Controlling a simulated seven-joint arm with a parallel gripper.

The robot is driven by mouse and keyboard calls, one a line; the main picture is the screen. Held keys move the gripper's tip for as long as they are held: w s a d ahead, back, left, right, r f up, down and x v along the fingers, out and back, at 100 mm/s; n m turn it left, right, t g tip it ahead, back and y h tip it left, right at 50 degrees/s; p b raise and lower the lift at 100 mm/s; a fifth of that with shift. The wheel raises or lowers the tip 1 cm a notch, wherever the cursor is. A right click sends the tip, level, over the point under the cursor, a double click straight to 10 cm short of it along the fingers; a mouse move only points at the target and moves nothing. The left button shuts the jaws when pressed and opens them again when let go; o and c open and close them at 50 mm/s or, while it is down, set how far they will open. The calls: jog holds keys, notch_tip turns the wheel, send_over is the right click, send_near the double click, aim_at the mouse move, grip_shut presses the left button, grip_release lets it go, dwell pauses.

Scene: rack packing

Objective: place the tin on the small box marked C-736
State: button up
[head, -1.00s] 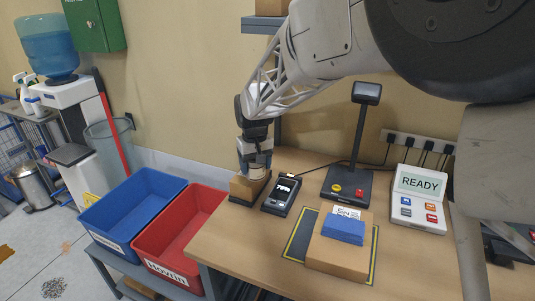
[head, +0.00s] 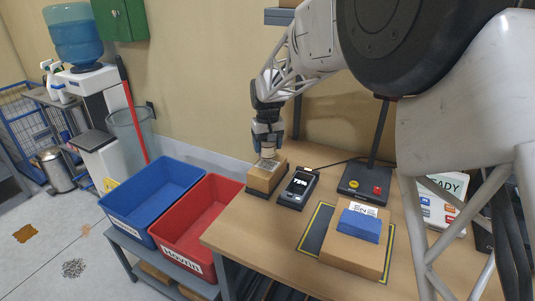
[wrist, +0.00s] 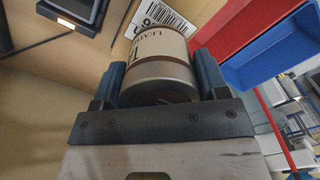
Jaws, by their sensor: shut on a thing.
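My gripper (head: 267,144) is shut on the tin (head: 267,153), a pale can with a metal end. In the wrist view the tin (wrist: 158,66) lies between the two blue-grey fingers, with part of a printed label showing. A small cardboard box (head: 264,179) is directly below the tin at the back left of the table. A white label with a barcode (wrist: 147,17) shows beside the tin in the wrist view; its full code is hidden. I cannot tell whether the tin touches the box top.
A dark handheld device (head: 298,187) lies just right of the small box. Further right, a larger carton (head: 352,256) carries a blue block (head: 359,225). A red bin (head: 197,262) and a blue bin (head: 128,232) stand left of the table. A scale-like stand (head: 365,186) is behind.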

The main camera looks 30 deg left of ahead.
aim_at(268, 153)
jog(key=shift+f, duration=1.75)
jog(key=shift+f, duration=0.1)
jog(key=o, duration=1)
jog(key=shift+c, duration=0.2)
notch_tip(268, 153, up, 12)
jog(key=shift+r, duration=0.1)
